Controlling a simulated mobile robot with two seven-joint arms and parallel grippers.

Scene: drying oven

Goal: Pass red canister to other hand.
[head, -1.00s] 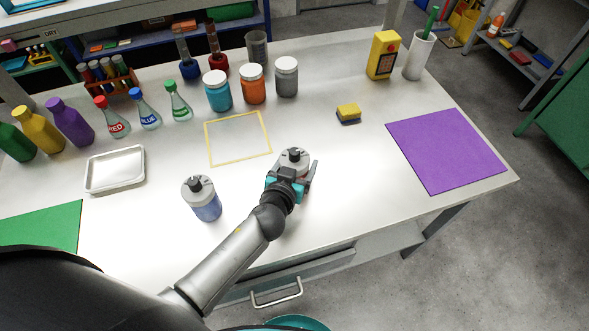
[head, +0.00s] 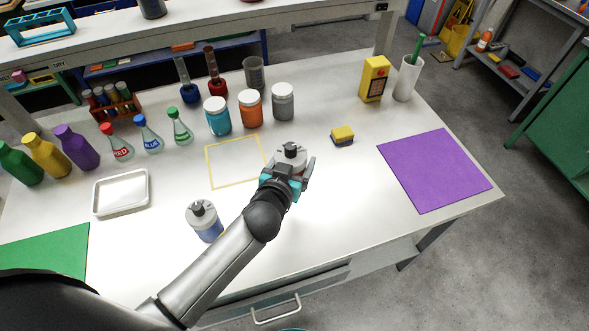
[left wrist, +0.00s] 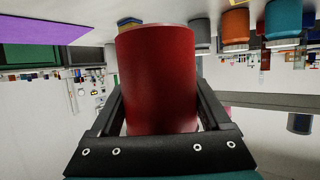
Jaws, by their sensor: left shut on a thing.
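The red canister (left wrist: 157,80) is held between the fingers of my left gripper (left wrist: 160,120) in the left wrist view. In the head view its pale grey top with a dark cap (head: 290,154) shows at my left gripper (head: 287,177), and the gripper hides most of its body. The canister looks upright, to the right of the yellow outlined square. Its height above the table is hard to tell. My right gripper is not in view.
A blue canister (head: 205,221) with a grey top stands left of my left forearm. A yellow sponge (head: 342,136), a purple mat (head: 434,170), a white tray (head: 121,193) and a green mat (head: 45,249) lie on the table. Jars and flasks stand farther back. The front right of the table is clear.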

